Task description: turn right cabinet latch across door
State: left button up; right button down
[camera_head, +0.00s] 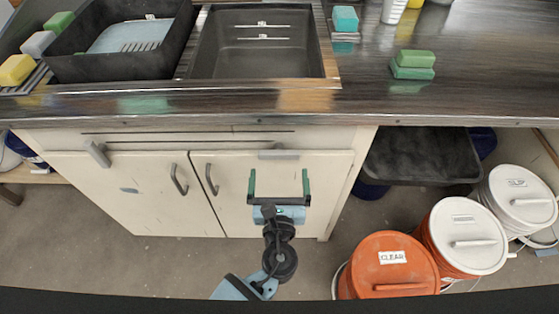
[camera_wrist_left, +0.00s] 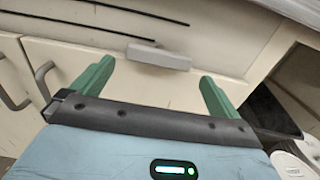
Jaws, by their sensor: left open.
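The right cabinet latch (camera_head: 279,154) is a light grey bar lying roughly level at the top edge of the right cabinet door (camera_head: 232,190). It also shows in the left wrist view (camera_wrist_left: 158,57), ahead of the fingers and sideways between them. My left gripper (camera_head: 279,174) is open and empty, in front of the right door and just below the latch in the head view. Its two green fingers also show in the left wrist view (camera_wrist_left: 155,75), apart from each other. Whether a finger touches the latch cannot be told. My right gripper is not in view.
The left cabinet latch (camera_head: 97,154) is tilted on the left door. Dark handles (camera_head: 211,180) sit near the doors' middle seam. The counter edge (camera_head: 230,112) overhangs above. An orange bucket (camera_head: 390,268) and white-lidded buckets (camera_head: 468,236) stand on the floor at the right.

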aim_at(279, 157)
pick_arm(q)
jog(key=w, duration=0.4)
jog(key=shift+w, duration=0.55)
jog(key=c, duration=0.6)
